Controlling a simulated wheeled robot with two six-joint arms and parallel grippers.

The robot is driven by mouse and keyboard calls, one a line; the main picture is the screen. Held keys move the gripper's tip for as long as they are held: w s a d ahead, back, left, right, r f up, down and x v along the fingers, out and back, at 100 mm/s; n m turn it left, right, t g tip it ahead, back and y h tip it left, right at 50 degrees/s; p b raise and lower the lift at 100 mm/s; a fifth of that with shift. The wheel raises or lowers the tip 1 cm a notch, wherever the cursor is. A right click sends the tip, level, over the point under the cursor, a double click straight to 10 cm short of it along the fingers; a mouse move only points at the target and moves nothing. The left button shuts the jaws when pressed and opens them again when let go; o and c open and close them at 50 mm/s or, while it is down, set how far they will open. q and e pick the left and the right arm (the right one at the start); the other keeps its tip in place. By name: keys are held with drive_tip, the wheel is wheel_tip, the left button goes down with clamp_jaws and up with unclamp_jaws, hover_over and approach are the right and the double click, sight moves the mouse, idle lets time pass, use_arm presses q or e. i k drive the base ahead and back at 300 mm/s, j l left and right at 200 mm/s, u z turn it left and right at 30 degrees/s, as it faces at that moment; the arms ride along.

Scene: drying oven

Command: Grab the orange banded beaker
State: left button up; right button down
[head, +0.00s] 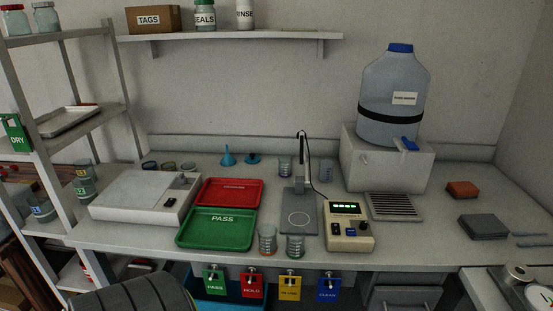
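Two clear glass beakers stand upright side by side at the front edge of the bench, right of the green PASS tray. The left beaker (267,239) shows a faint orange-red tint low down. The right beaker (295,246) looks greenish, with a slight reddish tint near its base. The bands are too small to tell for certain which one is orange. Other beakers stand at the back, one (285,167) behind the stand and one (326,171) to its right. Neither of my grippers is in view.
A green PASS tray (214,243) and a red tray (229,183) lie left of the front beakers. A probe stand (299,225) and a cream meter (348,242) are close behind and right. A large water jug (394,92) stands at back right.

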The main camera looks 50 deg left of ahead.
sight(267, 233)
drive_tip(key=j+u, duration=0.2)
drive_tip(key=u, duration=1.4)
